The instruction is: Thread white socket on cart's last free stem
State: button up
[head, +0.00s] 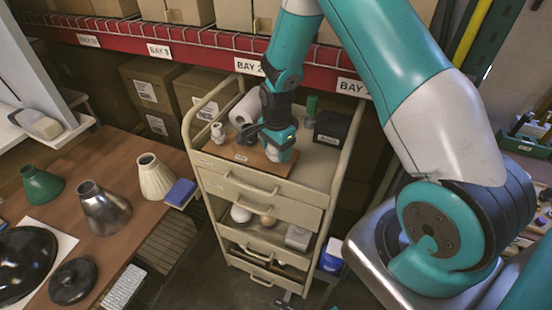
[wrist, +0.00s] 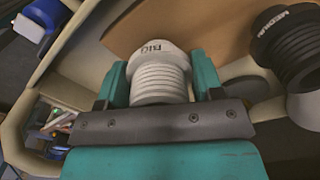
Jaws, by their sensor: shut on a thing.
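My gripper (wrist: 160,92) is shut on the white ribbed socket (wrist: 159,76), marked BIG, which sits between its two teal fingers in the wrist view. In the head view my gripper (head: 280,150) is low over the brown board (head: 243,156) on top of the beige cart (head: 205,160), and it hides the held socket. A black ribbed socket marked MEDIUM (wrist: 288,42) stands to the right in the wrist view. A small white fitting (head: 218,131) stands at the board's left in the head view. I cannot see a stem under the held socket or whether they touch.
On the cart top are a white roll (head: 246,108), a green cylinder (head: 311,105) and a black box (head: 332,128). Lower, an open drawer holds a white ball (head: 241,213). Lamp shades (head: 104,207) stand on the left table. A red shelf beam (head: 207,52) runs behind.

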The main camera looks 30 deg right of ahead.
jog(key=m, duration=0.3)
jog(key=shift+s+f, duration=0.25)
jog(key=shift+m, duration=0.3)
jog(key=shift+m, duration=0.4)
jog(key=m, duration=0.4)
jog(key=shift+a+f+m, duration=0.1)
jog(key=shift+m, duration=0.2)
jog(key=shift+s+m, duration=0.1)
jog(key=shift+m, duration=0.5)
jog(key=m, duration=0.3)
jog(key=shift+b, duration=0.35)
jog(key=m, duration=0.3)
jog(key=shift+m, duration=0.4)
